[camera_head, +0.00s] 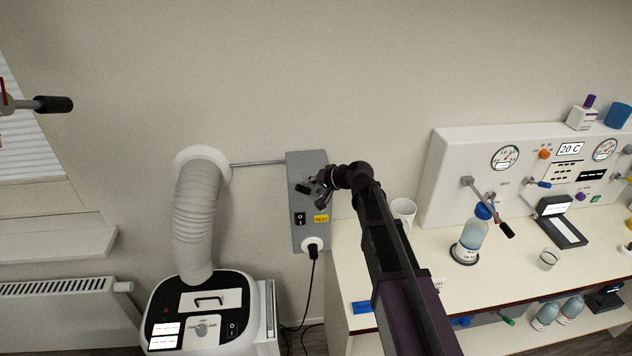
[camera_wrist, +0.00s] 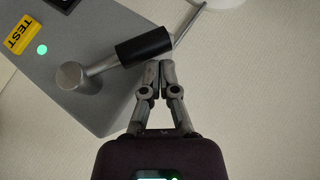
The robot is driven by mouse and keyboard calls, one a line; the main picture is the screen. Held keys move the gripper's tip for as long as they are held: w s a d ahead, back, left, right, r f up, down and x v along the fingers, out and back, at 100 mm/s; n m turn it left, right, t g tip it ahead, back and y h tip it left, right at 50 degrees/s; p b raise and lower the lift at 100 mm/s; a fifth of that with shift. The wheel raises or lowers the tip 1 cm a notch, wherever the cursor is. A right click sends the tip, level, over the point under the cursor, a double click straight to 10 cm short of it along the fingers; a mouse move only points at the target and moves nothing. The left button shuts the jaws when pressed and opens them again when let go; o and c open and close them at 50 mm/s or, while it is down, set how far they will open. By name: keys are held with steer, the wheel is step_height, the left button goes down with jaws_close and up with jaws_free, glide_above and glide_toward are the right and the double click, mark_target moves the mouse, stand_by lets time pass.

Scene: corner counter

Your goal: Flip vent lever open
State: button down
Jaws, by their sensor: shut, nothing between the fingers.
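A lever with a black cylindrical grip (camera_wrist: 145,47) and a round metal pivot (camera_wrist: 72,76) is on a grey wall box (camera_wrist: 105,105). The same box (camera_head: 309,237) stands beside the hose in the head view, where my gripper hides part of the lever. My gripper (camera_wrist: 160,66) is shut and empty. Its fingertips are together just below the right part of the grip in the wrist view; I cannot tell if they touch it. In the head view my gripper (camera_head: 322,187) is in front of the box's upper part.
A thin rod (camera_head: 258,163) runs from the box to the ribbed white hose (camera_head: 196,217). A white machine (camera_head: 205,310) is below. At right, a counter (camera_head: 400,270) carries a bottle (camera_head: 471,240) and a white panel (camera_head: 455,150) with another black-handled lever (camera_head: 505,229).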

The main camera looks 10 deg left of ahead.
steer(key=shift+s+a+f+b, duration=0.15)
steer(key=shift+a+f+b, duration=0.3)
steer(key=shift+a, duration=0.2)
stand_by(0.4)
steer(key=s+d+f+g+h, duration=0.1)
steer(key=s+d+f+h, duration=0.25)
steer(key=s+d, duration=0.6)
steer(key=s+d+f+g+h, duration=0.1)
steer(key=s+d+f+h, duration=0.25)
steer(key=d, duration=1.05)
steer(key=s+d+f+g+h, duration=0.2)
steer(key=s+d+f+h, duration=0.15)
steer(key=s+d, duration=0.55)
step_height(320, 180, down, 14)
steer(key=d+b, duration=0.1)
steer(key=b, duration=1.4)
steer(key=shift+s+d+f+h, duration=0.15)
steer(key=shift+s+d+h, duration=0.05)
steer(key=shift+d+h, duration=0.2)
steer(key=shift+a, duration=0.15)
